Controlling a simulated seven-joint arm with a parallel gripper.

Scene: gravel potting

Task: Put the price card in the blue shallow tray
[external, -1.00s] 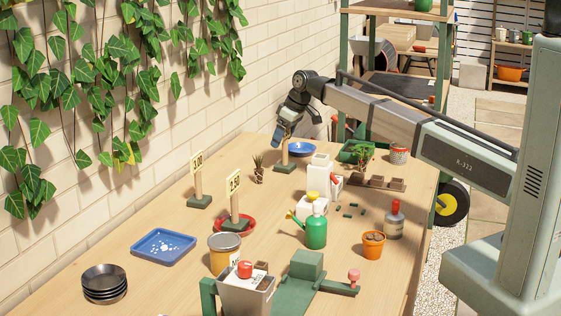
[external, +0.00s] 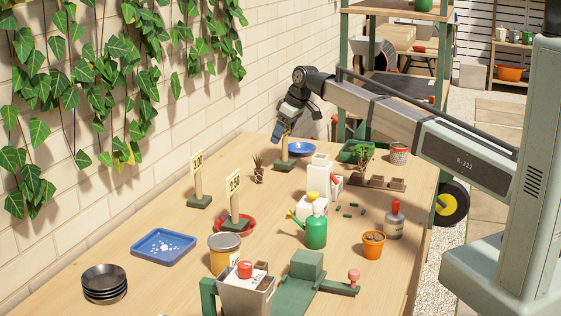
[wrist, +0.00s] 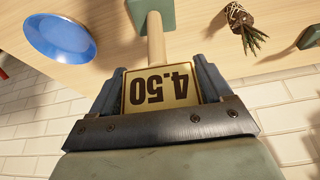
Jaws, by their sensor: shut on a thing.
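The price card (wrist: 160,88) is cream with dark edging and reads 4.50, upside down in the wrist view. My gripper (external: 281,134) is shut on it, with one dark finger at each side edge. The card is at the top of a wooden post (wrist: 156,45) on a green base (external: 284,165) standing on the bench. I cannot tell whether the card is still seated on the post. The blue shallow tray (external: 148,253) is rectangular, holds white bits, and lies at the front left, well away from my gripper.
A round blue dish (external: 303,149) stands just right of the post. Two other price stands (external: 198,185) (external: 234,203), a red saucer (external: 246,224) and a yellow tin (external: 225,254) stand near the tray. A small plant (external: 259,172) is in between. Black saucers (external: 104,281) are stacked front left.

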